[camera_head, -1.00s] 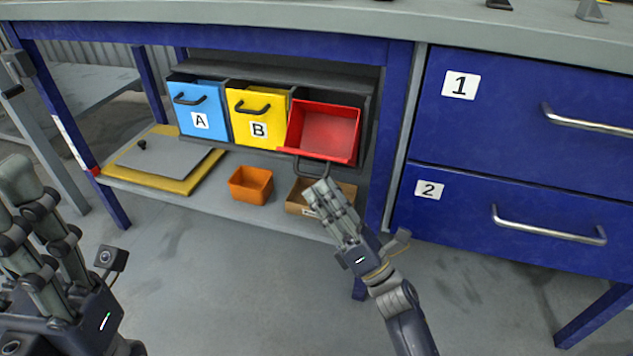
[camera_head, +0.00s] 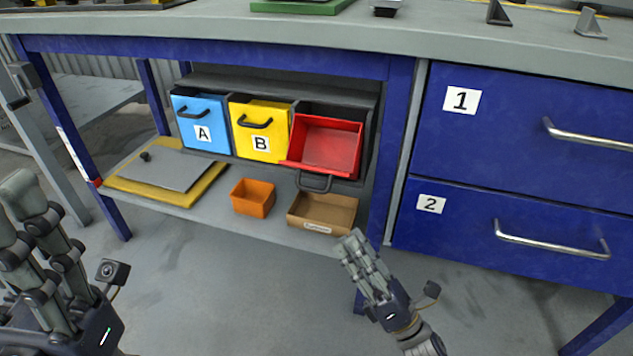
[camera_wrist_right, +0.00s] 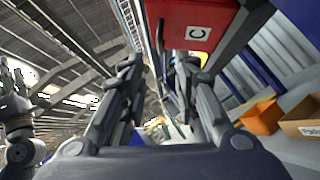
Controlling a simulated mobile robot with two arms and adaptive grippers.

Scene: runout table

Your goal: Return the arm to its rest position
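My right gripper (camera_head: 355,246) is in front of the shelf, below and right of the red bin, apart from everything. Its fingers stand apart with nothing between them, as the right wrist view (camera_wrist_right: 158,72) shows. My left gripper (camera_head: 14,208) is at the left edge of the head view; its fingers look spread and empty. The red bin (camera_head: 326,145) is tilted open and looks empty inside; its front with a C label shows in the right wrist view (camera_wrist_right: 192,32).
The blue bin A (camera_head: 203,120) and yellow bin B (camera_head: 262,125) are closed. An orange box (camera_head: 253,197) and a cardboard box (camera_head: 322,211) sit on the lower shelf. Drawers 1 (camera_head: 510,125) and 2 (camera_head: 470,215) are shut. The floor in front is clear.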

